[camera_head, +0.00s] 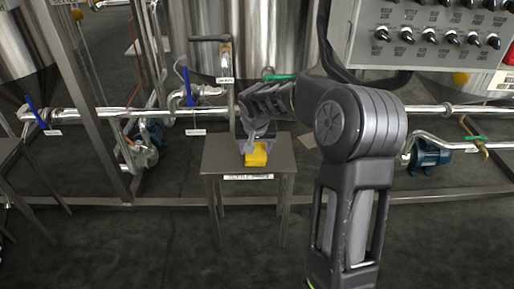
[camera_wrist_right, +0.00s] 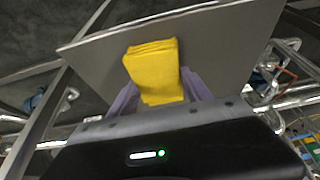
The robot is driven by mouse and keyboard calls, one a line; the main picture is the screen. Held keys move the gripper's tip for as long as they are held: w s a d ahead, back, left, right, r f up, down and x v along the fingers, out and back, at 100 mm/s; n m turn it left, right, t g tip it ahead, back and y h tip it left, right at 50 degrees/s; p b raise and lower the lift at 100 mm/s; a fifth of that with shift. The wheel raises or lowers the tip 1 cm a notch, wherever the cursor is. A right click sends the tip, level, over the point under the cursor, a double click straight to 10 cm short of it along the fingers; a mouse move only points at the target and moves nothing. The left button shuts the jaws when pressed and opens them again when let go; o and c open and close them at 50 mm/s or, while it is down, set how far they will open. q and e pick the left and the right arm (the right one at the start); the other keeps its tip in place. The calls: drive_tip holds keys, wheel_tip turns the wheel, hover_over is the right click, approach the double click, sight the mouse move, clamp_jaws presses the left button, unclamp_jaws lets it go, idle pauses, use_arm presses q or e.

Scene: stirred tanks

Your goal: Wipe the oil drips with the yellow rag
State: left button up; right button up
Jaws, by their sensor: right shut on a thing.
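The yellow rag (camera_head: 256,156) is at the small grey metal table (camera_head: 222,160) in the head view. My right gripper (camera_head: 252,145) is shut on it. In the right wrist view the yellow rag (camera_wrist_right: 153,68) sits between the two purple-grey fingers of my right gripper (camera_wrist_right: 158,92), with the table top (camera_wrist_right: 215,45) behind it. I cannot tell whether the rag touches the table. No oil drips can be made out; my arm and the rag cover part of the table top. My left gripper is not in view.
Steel tanks (camera_head: 275,35) and a horizontal pipe (camera_head: 90,113) with valves stand behind the table. A control panel (camera_head: 430,35) with several knobs is at the upper right. A blue pump (camera_head: 432,155) sits at the right. The floor in front is clear.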

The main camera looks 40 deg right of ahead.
drive_tip(key=shift+w+a+f, duration=0.1)
drive_tip(key=shift+w+a, duration=0.4)
drive_tip(key=shift+a, duration=0.2)
drive_tip(key=shift+w+a+f, duration=0.1)
drive_tip(key=shift+w+a, duration=0.4)
drive_tip(key=shift+a, duration=0.15)
drive_tip(key=shift+w+d+r, duration=0.15)
drive_tip(key=shift+w+d, duration=0.1)
drive_tip(key=shift+w, duration=0.05)
drive_tip(key=shift+w+d+p, duration=0.4)
drive_tip(key=shift+w+p, duration=0.1)
drive_tip(key=shift+w, duration=0.05)
drive_tip(key=shift+d, duration=0.1)
drive_tip(key=shift+s+d+f, duration=0.2)
drive_tip(key=shift+s+d, duration=1)
drive_tip(key=shift+d, duration=0.25)
